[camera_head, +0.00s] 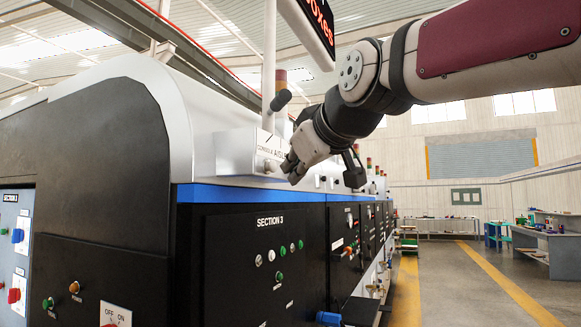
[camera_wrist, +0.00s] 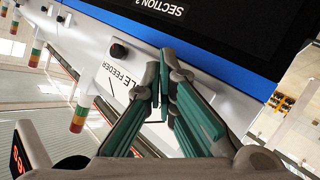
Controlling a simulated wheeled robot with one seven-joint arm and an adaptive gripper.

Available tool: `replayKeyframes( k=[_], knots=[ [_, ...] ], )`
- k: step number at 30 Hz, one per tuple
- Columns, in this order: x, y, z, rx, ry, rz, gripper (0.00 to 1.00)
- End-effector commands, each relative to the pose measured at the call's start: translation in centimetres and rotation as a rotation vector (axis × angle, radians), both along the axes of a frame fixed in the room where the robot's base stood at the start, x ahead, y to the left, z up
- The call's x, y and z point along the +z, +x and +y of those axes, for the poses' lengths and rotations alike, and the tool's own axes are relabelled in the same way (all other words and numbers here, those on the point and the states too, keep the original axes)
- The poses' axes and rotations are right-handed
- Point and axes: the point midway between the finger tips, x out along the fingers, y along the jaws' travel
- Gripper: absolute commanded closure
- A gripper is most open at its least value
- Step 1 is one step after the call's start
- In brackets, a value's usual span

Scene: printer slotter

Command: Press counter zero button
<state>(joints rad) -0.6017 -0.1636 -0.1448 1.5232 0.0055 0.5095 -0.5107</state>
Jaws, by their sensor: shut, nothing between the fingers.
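My gripper (camera_head: 291,179) is in front of the grey console box (camera_head: 236,153) on top of the machine, above the blue stripe. In the wrist view my gripper's fingers (camera_wrist: 163,88) are together, with nothing between them. They are over the white face lettered "LE FEEDER" (camera_wrist: 118,78), and I cannot tell whether they touch it. A dark round knob (camera_wrist: 119,50) is on that face, apart from the fingertips. No label reading counter zero is legible, so I cannot tell which button it is. My gripper hides part of the console in the head view.
The black "SECTION 3" panel (camera_head: 239,234) below has several small buttons. More panels continue along the machine to the right. A signal light (camera_head: 281,79) and a hanging red-lettered display (camera_head: 318,20) are near my arm. The floor aisle (camera_head: 447,275) at right is clear.

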Motion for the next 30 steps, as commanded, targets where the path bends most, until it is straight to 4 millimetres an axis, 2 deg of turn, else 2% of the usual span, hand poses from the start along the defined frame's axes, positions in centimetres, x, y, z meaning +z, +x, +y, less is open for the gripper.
replayKeyframes(
  k=[30],
  knots=[
    [0.06, 0.28, 0.80, 0.000, 0.001, -0.001, 1.00]
  ],
)
